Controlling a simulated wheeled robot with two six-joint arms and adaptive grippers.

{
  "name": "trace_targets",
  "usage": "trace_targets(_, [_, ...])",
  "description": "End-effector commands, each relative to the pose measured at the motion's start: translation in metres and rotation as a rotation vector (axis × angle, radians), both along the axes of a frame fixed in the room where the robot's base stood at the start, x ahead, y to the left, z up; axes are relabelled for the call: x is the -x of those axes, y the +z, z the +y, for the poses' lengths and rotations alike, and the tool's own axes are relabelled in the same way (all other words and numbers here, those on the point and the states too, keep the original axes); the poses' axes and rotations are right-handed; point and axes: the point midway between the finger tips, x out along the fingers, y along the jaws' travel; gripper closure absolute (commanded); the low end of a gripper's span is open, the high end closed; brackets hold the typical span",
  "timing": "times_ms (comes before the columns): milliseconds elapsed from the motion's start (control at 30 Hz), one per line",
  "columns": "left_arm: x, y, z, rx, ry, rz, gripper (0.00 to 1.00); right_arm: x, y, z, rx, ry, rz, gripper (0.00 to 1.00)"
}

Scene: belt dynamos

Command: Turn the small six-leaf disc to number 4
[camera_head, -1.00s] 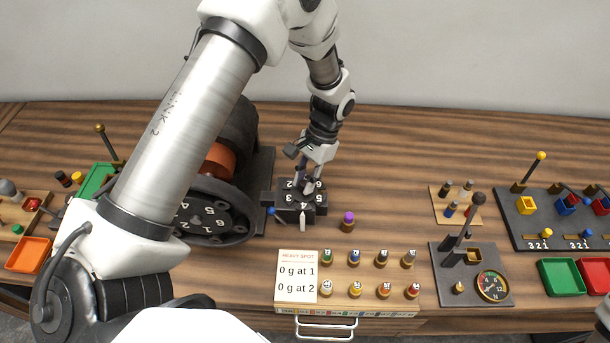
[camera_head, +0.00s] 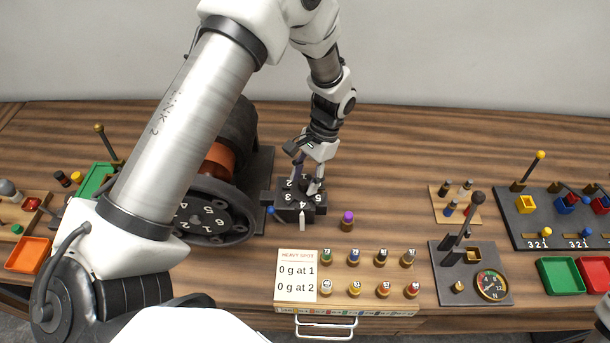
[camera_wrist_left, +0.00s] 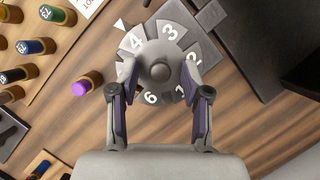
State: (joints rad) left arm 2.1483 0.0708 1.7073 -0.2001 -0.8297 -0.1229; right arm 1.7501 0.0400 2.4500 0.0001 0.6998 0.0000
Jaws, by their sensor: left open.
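The small six-leaf disc (camera_head: 289,191) is dark with white numbers. It sits on a dark block (camera_head: 285,214) with a white pointer (camera_head: 302,222) at its front. In the left wrist view the disc (camera_wrist_left: 175,52) has its 4 leaf facing the white pointer (camera_wrist_left: 121,24). The 3, 2, 1 and 6 also show there; the 5 is hidden by a finger. My left gripper (camera_head: 306,181) is above the disc, pointing down. Its fingers (camera_wrist_left: 159,76) are open, on either side of the round central knob (camera_wrist_left: 161,71), with gaps beside it. My right gripper is out of view.
A large dark machine with a numbered wheel (camera_head: 222,218) stands left of the disc. A purple-topped peg (camera_head: 347,221) stands close on the right. A rack of coloured pegs with a card (camera_head: 297,277) is in front. Bare wood lies right of the disc.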

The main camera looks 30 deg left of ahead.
Motion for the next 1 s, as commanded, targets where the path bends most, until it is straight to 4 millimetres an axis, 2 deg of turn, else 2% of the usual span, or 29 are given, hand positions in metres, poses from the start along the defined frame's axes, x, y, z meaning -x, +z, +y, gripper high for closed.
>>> trace_targets(167, [-0.014,0.031,-0.003,-0.002,-0.001,-0.006,0.52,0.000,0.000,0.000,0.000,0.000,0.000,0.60])
trace_targets(400, [-0.036,0.086,-0.009,0.000,-0.002,-0.004,0.52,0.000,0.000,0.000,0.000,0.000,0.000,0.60])
trace_targets(500, [-0.041,0.099,-0.010,0.000,0.000,-0.001,0.52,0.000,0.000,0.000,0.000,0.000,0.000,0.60])
trace_targets(633, [-0.044,0.106,-0.011,0.000,0.000,0.001,0.52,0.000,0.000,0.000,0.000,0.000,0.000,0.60])
trace_targets(1000, [-0.043,0.106,-0.011,0.000,0.000,0.001,0.52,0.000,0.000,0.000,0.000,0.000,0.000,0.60])
